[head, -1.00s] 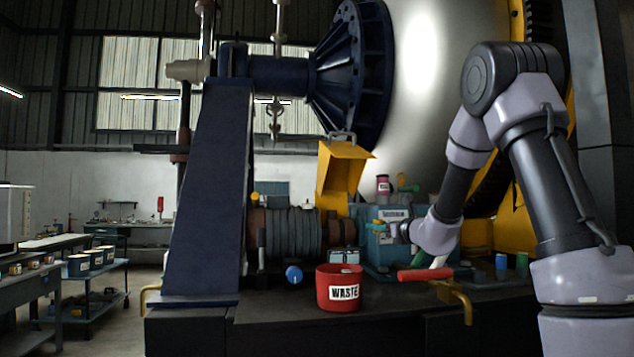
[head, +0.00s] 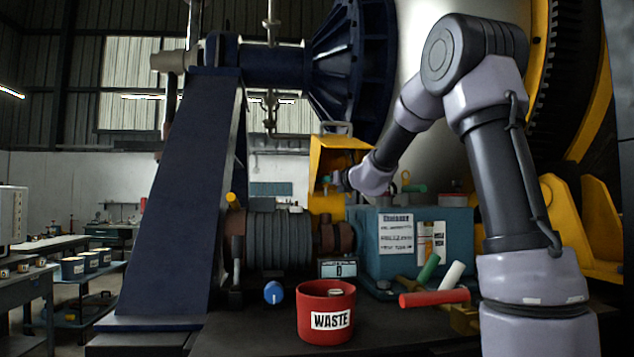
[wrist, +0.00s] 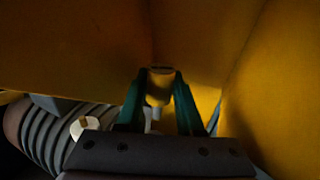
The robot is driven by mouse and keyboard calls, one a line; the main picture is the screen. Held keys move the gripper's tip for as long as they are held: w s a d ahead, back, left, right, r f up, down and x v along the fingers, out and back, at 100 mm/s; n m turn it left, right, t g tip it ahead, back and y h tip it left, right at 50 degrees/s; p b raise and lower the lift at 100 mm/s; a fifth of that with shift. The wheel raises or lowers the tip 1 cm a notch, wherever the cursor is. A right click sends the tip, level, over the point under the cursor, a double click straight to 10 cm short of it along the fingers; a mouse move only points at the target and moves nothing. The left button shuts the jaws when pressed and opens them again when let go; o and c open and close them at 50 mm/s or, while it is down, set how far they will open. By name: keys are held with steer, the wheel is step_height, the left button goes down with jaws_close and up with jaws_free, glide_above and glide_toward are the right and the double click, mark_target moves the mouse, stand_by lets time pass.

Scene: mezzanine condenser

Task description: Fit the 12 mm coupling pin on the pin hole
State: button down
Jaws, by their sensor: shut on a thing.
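My gripper (wrist: 159,88) has green fingers and is shut on a short, yellowish cylinder, which looks like the coupling pin (wrist: 158,92). The pin's far end is dark and a thin pale stem shows below it between the fingers. In the head view my gripper (head: 328,183) is small and partly hidden by my wrist, at the mouth of the open yellow guard (head: 327,205). Yellow guard walls (wrist: 190,35) surround the fingers in the wrist view. I cannot make out the pin hole; the guard's inside is dark.
A red waste bin (head: 312,303), a blue knob (head: 273,292) and a red-handled tool (head: 434,298) are on the bench front. A teal box (head: 365,250) stands right of the guard. Ribbed grey machinery (head: 268,238) lies left of and below the guard.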

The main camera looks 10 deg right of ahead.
mark_target(327, 194)
steer(key=shift+w+a+r, duration=0.1)
steer(key=shift+w+r, duration=0.05)
steer(key=shift+r, duration=0.05)
steer(key=shift+f, duration=2.3)
steer(key=shift+f, duration=2.15)
steer(key=shift+c, duration=2.3)
jaws_free()
